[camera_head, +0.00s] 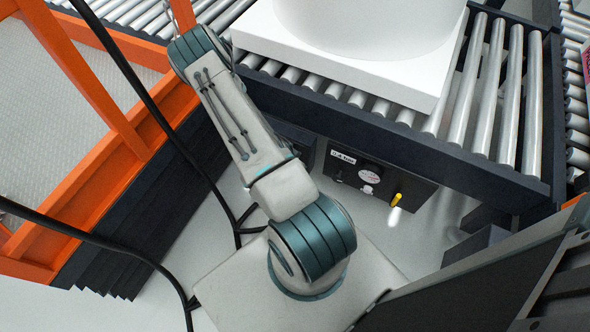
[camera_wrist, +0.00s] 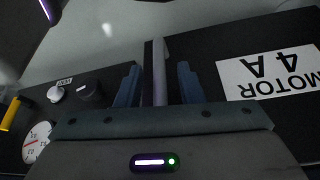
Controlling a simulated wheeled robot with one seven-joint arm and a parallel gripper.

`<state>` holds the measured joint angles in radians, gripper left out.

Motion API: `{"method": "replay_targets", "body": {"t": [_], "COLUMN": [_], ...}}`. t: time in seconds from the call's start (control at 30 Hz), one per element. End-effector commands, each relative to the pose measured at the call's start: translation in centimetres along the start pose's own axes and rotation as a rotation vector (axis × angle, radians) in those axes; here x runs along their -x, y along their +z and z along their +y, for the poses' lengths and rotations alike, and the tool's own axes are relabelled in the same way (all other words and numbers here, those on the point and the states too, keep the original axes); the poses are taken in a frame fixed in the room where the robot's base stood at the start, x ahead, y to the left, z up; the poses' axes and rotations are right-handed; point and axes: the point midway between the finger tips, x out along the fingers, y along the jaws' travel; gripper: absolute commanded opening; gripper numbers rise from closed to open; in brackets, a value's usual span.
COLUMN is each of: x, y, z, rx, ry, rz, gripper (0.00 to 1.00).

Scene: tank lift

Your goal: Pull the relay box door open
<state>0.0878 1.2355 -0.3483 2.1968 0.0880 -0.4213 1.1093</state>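In the wrist view, the dark front labelled "MOTOR 4A" (camera_wrist: 270,72), seen upside down, appears to be the relay box door. A slim grey upright bar (camera_wrist: 160,68), apparently its handle, stands between the two blue fingers of my gripper (camera_wrist: 158,84). The fingers are apart, with a visible gap on each side of the bar. The bar's lower end is hidden by my gripper body. I cannot tell how deep the bar sits between the fingers. In the head view my arm hides the gripper and most of the relay box.
Right of my arm, a black control panel (camera_head: 350,180) with a gauge, knobs and a yellow lever (camera_head: 396,199) sits under the roller conveyor (camera_head: 490,90). A white tank (camera_head: 400,80) stands on the rollers. An orange frame (camera_head: 170,105) is at left, with black cables nearby.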

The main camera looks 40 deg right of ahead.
Motion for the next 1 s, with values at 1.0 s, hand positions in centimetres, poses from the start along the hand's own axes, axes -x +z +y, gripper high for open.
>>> {"method": "replay_targets", "body": {"t": [1.0], "x": [-1.33], "y": [0.25], "z": [0.71], "rx": [-0.061], "ry": [0.026], "rz": [0.000], "gripper": [0.00]}}
